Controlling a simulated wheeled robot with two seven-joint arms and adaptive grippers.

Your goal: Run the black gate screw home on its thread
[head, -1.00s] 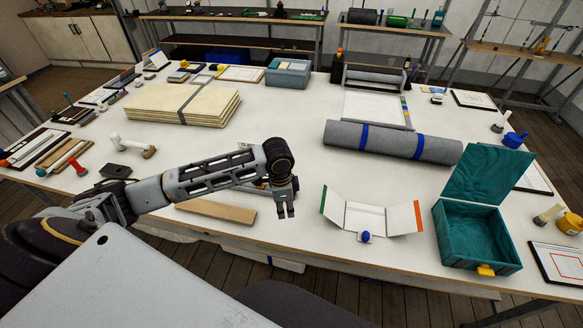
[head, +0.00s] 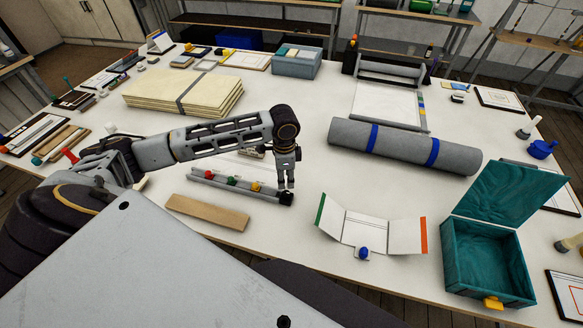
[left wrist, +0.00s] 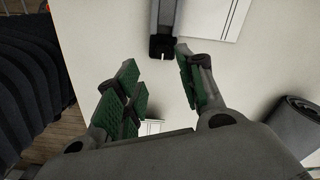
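A grey rail (head: 215,182) carries small red, green and yellow pieces and has a black end piece (head: 286,199) at its right end. In the left wrist view, the black end (left wrist: 162,46) shows with a small pale mark. I cannot make out the screw or its thread separately. My left gripper (head: 286,186) points down close to the black end in the head view. In the left wrist view, its green-padded fingers (left wrist: 160,88) are apart with nothing between them, and the black end lies beyond them. My right gripper is not in view.
A wooden strip (head: 207,212) lies in front of the rail. A folded white panel (head: 365,228) with a blue knob stands to the right, with an open teal box (head: 490,260) beyond. A grey roll (head: 403,145) and stacked boards (head: 182,97) lie farther back.

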